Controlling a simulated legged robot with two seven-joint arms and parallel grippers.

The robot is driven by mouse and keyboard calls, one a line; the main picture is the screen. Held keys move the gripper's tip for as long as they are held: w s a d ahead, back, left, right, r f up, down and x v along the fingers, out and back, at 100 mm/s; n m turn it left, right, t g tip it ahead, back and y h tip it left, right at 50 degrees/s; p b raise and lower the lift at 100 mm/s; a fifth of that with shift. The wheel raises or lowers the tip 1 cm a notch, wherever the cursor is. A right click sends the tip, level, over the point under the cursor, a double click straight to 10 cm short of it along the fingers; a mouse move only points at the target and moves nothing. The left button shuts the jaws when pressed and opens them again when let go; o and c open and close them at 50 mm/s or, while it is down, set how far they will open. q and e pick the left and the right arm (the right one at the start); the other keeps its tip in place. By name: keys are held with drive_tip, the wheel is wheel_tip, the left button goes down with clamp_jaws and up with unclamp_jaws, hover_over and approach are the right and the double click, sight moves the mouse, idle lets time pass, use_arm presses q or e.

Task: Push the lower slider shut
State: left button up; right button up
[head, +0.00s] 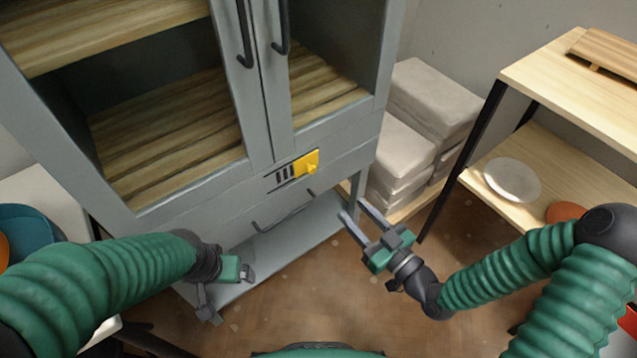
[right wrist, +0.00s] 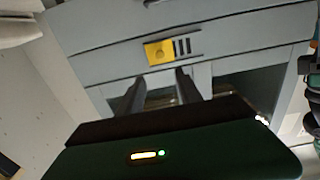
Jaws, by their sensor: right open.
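A yellow slider plate with a small knob (head: 306,165) is on the grey cabinet's (head: 215,195) front, below the doors. Dark slots (head: 284,177) show just left of it. In the right wrist view the yellow plate (right wrist: 159,52) appears with the slots at its right. I cannot tell how far the slider is shut. My right gripper (head: 354,210) is open and empty, below and right of the plate, apart from it. Its two fingers (right wrist: 160,80) also show in the right wrist view. My left gripper (head: 230,295) looks open and empty, low in front of the cabinet.
A dark bar handle (head: 283,213) is on the cabinet front below the plate. Two door handles (head: 281,30) hang above. Pale stacked blocks (head: 405,150) stand right of the cabinet. A wooden shelf unit (head: 590,95) holds a white plate (head: 512,180). Floor shows between the cabinet and shelf unit.

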sight(313, 171)
drive_tip(key=b+x, duration=0.6)
drive_tip(key=x, duration=0.8)
drive_tip(key=shift+w+a+f, duration=0.2)
drive_tip(key=shift+w+a, duration=0.05)
drive_tip(key=shift+w, duration=0.05)
use_arm(q)
drive_tip(key=s+x, duration=0.1)
drive_tip(key=x, duration=0.7)
drive_tip(key=shift+s+f, duration=0.2)
drive_tip(key=shift+s, duration=0.2)
use_arm(e)
clamp_jaws()
